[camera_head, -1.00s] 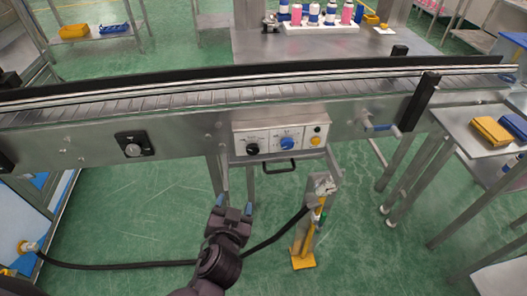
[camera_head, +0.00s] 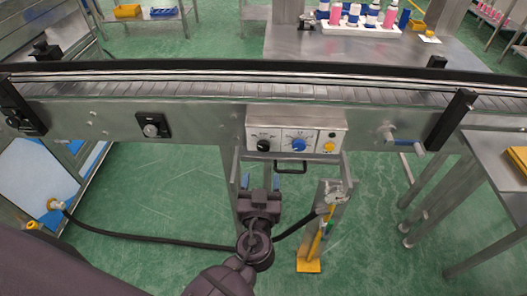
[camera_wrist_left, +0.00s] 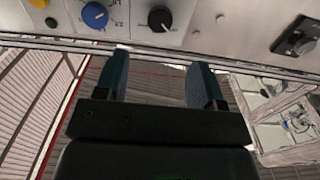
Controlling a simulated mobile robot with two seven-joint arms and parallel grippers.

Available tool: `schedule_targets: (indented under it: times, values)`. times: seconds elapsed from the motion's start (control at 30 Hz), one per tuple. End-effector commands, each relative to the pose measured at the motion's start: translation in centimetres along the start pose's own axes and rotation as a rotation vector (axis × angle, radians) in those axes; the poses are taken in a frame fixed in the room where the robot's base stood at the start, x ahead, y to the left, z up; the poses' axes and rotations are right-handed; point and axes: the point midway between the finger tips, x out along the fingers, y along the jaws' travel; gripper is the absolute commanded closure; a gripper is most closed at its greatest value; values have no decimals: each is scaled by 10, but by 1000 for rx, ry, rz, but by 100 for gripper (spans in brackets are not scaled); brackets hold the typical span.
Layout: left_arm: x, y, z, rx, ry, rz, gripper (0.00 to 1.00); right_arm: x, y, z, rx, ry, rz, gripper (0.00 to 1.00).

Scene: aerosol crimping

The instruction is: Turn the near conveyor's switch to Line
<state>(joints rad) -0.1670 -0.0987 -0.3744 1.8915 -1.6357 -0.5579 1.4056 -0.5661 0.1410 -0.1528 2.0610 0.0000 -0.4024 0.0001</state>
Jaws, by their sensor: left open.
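The near conveyor's control box (camera_head: 296,134) is a pale panel on the conveyor's front side. It carries a black knob (camera_head: 264,145), a blue knob (camera_head: 299,145) and a yellow button (camera_head: 328,147); the lettering is too small to read. My left gripper (camera_head: 260,183) is open and empty, below the black knob and apart from the panel. In the left wrist view, the open fingers (camera_wrist_left: 159,65) point toward the panel, with the black knob (camera_wrist_left: 160,18) and blue knob (camera_wrist_left: 95,15) beyond the tips. My right gripper is not in view.
A dark handle (camera_head: 290,168) hangs under the control box. Another black dial (camera_head: 151,130) sits farther left on the conveyor side (camera_head: 200,122). A post with a yellow foot (camera_head: 309,266) and a black hose (camera_head: 150,240) are near my arm. Bottles stand on the table behind.

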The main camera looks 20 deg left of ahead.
Motion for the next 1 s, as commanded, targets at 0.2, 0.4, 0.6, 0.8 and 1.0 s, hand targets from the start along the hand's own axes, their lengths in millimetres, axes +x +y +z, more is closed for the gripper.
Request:
schedule_targets:
  times: [0.2, 0.4, 0.6, 0.8, 1.0]
  values:
    - [38, 0, -5, -1, 5, 0, 37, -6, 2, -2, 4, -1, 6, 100]
    - [70, 0, -4, -1, 3, 0, 37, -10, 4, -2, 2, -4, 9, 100]
    - [89, 0, -2, 1, 1, 0, 37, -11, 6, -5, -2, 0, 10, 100]
    - [95, 0, 0, 1, -1, 0, 37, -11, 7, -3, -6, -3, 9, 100]
    - [95, 0, 0, 1, -1, 0, 37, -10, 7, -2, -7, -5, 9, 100]
